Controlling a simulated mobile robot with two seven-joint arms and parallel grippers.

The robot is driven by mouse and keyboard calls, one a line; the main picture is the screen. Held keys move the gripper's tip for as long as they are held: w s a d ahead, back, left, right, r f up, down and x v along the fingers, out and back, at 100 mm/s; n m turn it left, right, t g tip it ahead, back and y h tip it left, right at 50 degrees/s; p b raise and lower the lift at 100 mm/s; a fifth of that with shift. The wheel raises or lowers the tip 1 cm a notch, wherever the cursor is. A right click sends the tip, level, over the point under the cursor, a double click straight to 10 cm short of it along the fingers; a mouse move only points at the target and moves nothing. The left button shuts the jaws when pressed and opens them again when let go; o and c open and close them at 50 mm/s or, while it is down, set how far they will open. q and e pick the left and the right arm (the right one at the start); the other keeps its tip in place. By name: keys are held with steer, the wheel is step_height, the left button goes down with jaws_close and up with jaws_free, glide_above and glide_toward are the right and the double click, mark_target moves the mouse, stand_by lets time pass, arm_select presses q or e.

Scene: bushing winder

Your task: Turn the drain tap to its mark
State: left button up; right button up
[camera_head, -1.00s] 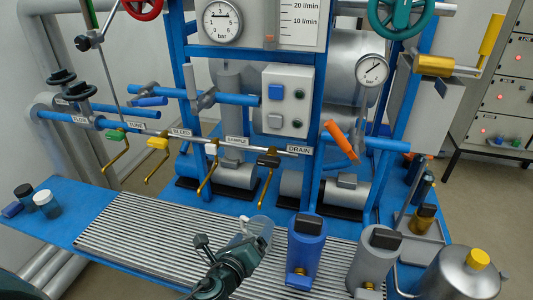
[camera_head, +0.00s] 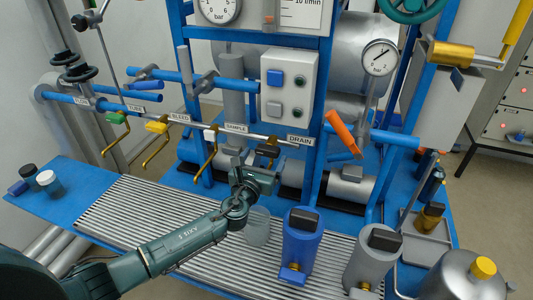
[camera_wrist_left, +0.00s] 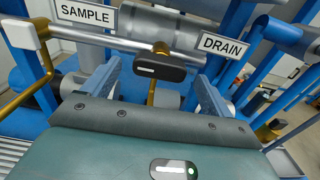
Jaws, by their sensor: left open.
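The drain tap has a black handle (camera_head: 268,151) on the silver pipe, just left of the DRAIN label (camera_head: 300,140), with a brass spout below. In the left wrist view the tap handle (camera_wrist_left: 159,71) lies crosswise with a short white line on its face. My left gripper (camera_head: 256,163) is open in front of and slightly below the tap. In the left wrist view its fingers stand on either side of the handle, apart from it. I cannot tell where the tap's mark is. My right gripper is not in view.
The sample tap's white handle (camera_head: 210,135) is close on the left. A clear beaker (camera_head: 257,227) stands on the ribbed grate (camera_head: 130,222) below my gripper. A blue canister (camera_head: 303,246) and a grey canister (camera_head: 372,257) stand to the right.

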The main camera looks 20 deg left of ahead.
mark_target(266, 154)
arm_select(q)
steer(key=shift+w+d, duration=0.1)
steer(key=shift+w, duration=1.4)
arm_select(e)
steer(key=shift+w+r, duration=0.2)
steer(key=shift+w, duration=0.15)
arm_select(q)
steer(key=c, duration=1)
